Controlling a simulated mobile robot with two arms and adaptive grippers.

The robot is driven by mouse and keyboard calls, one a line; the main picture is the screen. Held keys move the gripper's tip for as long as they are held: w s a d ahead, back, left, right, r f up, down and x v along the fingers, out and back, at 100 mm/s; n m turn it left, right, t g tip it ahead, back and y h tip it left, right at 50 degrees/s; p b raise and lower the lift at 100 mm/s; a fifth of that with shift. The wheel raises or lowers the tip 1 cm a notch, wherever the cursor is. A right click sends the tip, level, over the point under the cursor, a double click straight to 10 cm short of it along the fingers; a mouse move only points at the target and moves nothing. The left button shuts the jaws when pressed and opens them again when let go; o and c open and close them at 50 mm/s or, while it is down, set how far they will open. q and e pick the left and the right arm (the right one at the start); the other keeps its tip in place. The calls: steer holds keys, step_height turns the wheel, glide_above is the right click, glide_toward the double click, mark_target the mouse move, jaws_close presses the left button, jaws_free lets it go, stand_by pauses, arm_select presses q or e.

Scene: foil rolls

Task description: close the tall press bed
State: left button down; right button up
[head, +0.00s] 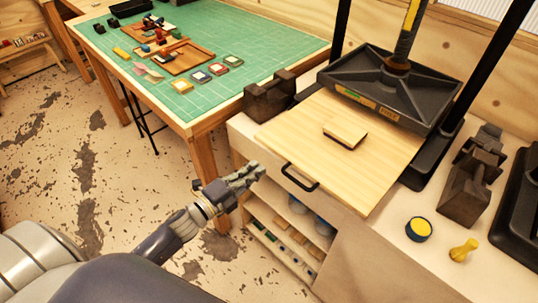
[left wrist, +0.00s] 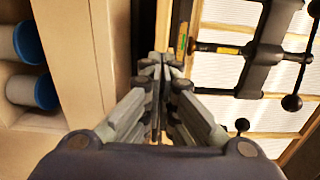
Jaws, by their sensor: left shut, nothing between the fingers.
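The tall press bed (head: 375,165) is a pale wooden board that sticks out toward me from under the press's dark plate (head: 385,85). A small light wooden block (head: 345,134) lies flat on it. A black bar handle (head: 299,178) is at the front edge of the bed. My left gripper (head: 258,170) is shut and empty, a little left of the handle and apart from it in the picture. In the left wrist view its fingers (left wrist: 160,62) are together with nothing between them. My right gripper is not in view.
A green-topped table (head: 200,70) with cards and wooden pieces stands at the left. Dark metal blocks (head: 270,97) sit left of the bed. Right of it are a yellow-topped tin (head: 418,229) and a yellow knob (head: 463,250). Shelves below hold blue-lidded containers (left wrist: 28,42).

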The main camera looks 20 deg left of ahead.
mark_target(276, 153)
arm_select(q)
steer(key=p+x, duration=0.2)
steer(key=x, duration=0.4)
steer(key=shift+w, duration=0.2)
